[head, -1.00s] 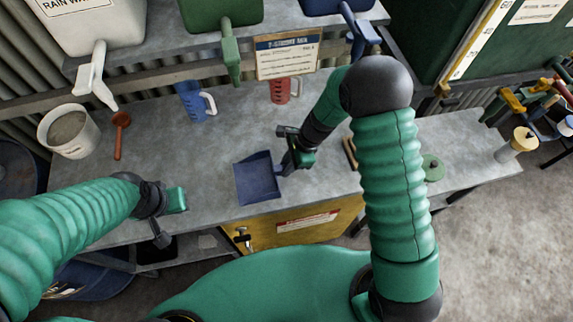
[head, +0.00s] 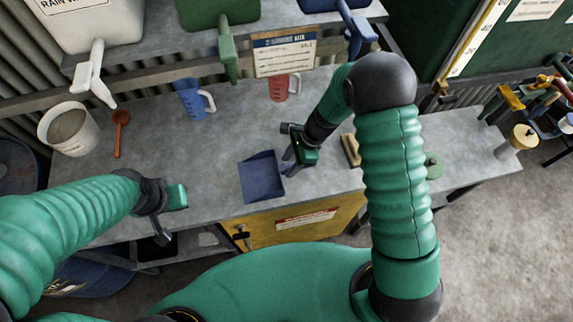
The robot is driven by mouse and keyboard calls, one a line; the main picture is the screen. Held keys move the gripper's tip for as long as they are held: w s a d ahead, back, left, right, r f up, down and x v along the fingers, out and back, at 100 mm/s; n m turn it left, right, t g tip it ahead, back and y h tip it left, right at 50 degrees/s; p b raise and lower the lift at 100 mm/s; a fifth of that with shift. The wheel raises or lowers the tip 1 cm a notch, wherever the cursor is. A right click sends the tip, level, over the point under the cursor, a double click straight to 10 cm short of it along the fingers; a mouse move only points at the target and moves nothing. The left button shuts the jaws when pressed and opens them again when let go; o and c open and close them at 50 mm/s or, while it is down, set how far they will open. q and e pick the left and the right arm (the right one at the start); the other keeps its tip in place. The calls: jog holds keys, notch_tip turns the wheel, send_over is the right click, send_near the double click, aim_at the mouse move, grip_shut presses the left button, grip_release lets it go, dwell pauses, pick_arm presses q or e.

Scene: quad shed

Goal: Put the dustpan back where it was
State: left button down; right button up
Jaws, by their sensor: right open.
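The dark blue dustpan (head: 261,178) lies on the grey workbench (head: 225,150) near its front edge, with its handle side towards my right gripper. My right gripper (head: 291,153) is open, close to the right of the pan at its handle end. The handle is mostly hidden by the gripper, so I cannot tell whether the jaws touch it. My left gripper (head: 172,215) is over the bench's front left edge, apart from the dustpan. I cannot tell whether its jaws are open.
A wooden brush (head: 350,150) lies just right of my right gripper. A blue jug (head: 192,99), a red jug (head: 279,87), an orange scoop (head: 119,130) and a white bucket (head: 70,133) stand or lie further back. The bench left of the dustpan is clear.

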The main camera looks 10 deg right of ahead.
jog(key=v, duration=0.3)
jog(key=d+v, duration=0.1)
jog(key=v, duration=0.3)
jog(key=shift+f+b, duration=0.1)
jog(key=shift+b, duration=0.3)
jog(key=s+d+r+n+t+h, duration=0.1)
jog(key=s+d+r+n+h, duration=0.2)
jog(key=s+n, duration=0.45)
jog(key=s+d+r+n+t+h, duration=0.2)
jog(key=s+r+n, duration=0.25)
jog(key=n, duration=0.65)
pick_arm(q)
jog(key=f+b, duration=0.4)
jog(key=f, duration=0.1)
jog(key=shift+d+f, duration=0.15)
jog(key=shift+d, duration=0.15)
pick_arm(e)
jog(key=shift+m, duration=0.25)
jog(key=x, duration=0.3)
jog(key=s+x, duration=0.1)
jog(key=x, duration=0.1)
jog(key=shift+d, duration=0.1)
pick_arm(q)
jog(key=shift+s, duration=0.15)
pick_arm(e)
jog(key=shift+s, duration=0.15)
jog(key=shift+d, duration=0.1)
